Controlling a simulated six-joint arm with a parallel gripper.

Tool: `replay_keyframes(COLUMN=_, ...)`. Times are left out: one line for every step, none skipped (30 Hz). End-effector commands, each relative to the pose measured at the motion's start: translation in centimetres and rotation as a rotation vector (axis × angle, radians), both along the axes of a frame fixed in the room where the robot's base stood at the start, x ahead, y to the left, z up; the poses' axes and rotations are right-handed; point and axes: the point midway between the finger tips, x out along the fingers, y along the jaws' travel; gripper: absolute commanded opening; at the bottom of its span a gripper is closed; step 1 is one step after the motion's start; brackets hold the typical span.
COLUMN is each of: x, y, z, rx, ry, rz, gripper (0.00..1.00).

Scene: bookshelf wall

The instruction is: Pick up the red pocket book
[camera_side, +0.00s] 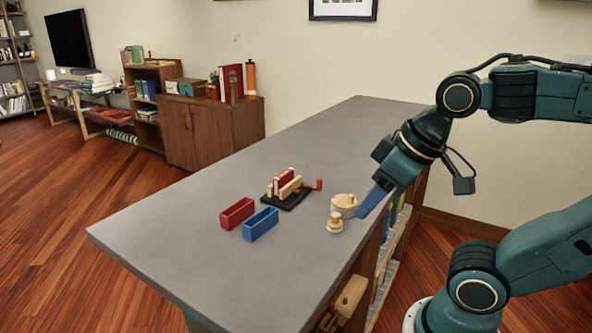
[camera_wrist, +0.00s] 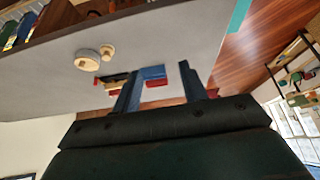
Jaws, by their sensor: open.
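A small upright red block, which may be the red pocket book (camera_side: 283,180), stands among pale wooden pieces on a black base (camera_side: 296,203). A second red piece (camera_side: 319,185) sticks out at the right end of this group. My gripper (camera_side: 363,211) is open and empty, to the right of the group and close to a round wooden container (camera_side: 343,203); I cannot tell whether they touch. In the wrist view my two blue fingers (camera_wrist: 159,72) stand apart, and the group shows small and partly hidden beside the left finger.
A red bin (camera_side: 237,214) and a blue bin (camera_side: 261,224) stand left of the group on the grey counter (camera_side: 180,235). A small wooden knobbed piece (camera_side: 335,222) stands before the round container. The counter's far and left parts are clear. Shelves sit under its right edge.

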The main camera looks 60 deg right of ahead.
Motion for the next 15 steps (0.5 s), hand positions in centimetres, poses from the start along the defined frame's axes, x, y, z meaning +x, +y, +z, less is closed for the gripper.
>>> replay_keyframes(x=0.3, y=-0.1, z=0.3, rx=-0.006, ry=0.005, rz=0.007, gripper=0.43)
replay_keyframes(x=0.5, y=-0.1, z=0.4, rx=-0.012, ry=0.009, rz=0.015, gripper=0.43)
replay_keyframes(x=0.9, y=-0.2, z=0.8, rx=-0.019, ry=0.013, rz=0.027, gripper=0.43)
replay_keyframes(x=1.2, y=-0.3, z=1.0, rx=-0.027, ry=0.018, rz=0.039, gripper=0.43)
replay_keyframes(x=1.6, y=-0.4, z=1.4, rx=-0.036, ry=0.023, rz=0.051, gripper=0.43)
replay_keyframes(x=2.1, y=-0.5, z=1.8, rx=-0.048, ry=0.03, rz=0.071, gripper=0.43)
replay_keyframes(x=2.6, y=-0.6, z=2.2, rx=-0.058, ry=0.036, rz=0.087, gripper=0.43)
replay_keyframes(x=3.0, y=-0.8, z=2.6, rx=-0.069, ry=0.044, rz=0.103, gripper=0.43)
replay_keyframes(x=3.8, y=-1.0, z=3.1, rx=-0.084, ry=0.053, rz=0.129, gripper=0.43)
replay_keyframes(x=4.3, y=-1.1, z=3.5, rx=-0.096, ry=0.061, rz=0.149, gripper=0.43)
replay_keyframes(x=4.9, y=-1.3, z=3.9, rx=-0.108, ry=0.07, rz=0.17, gripper=0.43)
replay_keyframes(x=5.8, y=-1.6, z=4.4, rx=-0.124, ry=0.08, rz=0.199, gripper=0.43)
replay_keyframes(x=6.4, y=-1.8, z=4.8, rx=-0.136, ry=0.088, rz=0.221, gripper=0.43)
replay_keyframes(x=7.0, y=-2.0, z=5.2, rx=-0.147, ry=0.096, rz=0.244, gripper=0.43)
replay_keyframes(x=7.9, y=-2.3, z=5.6, rx=-0.162, ry=0.107, rz=0.274, gripper=0.43)
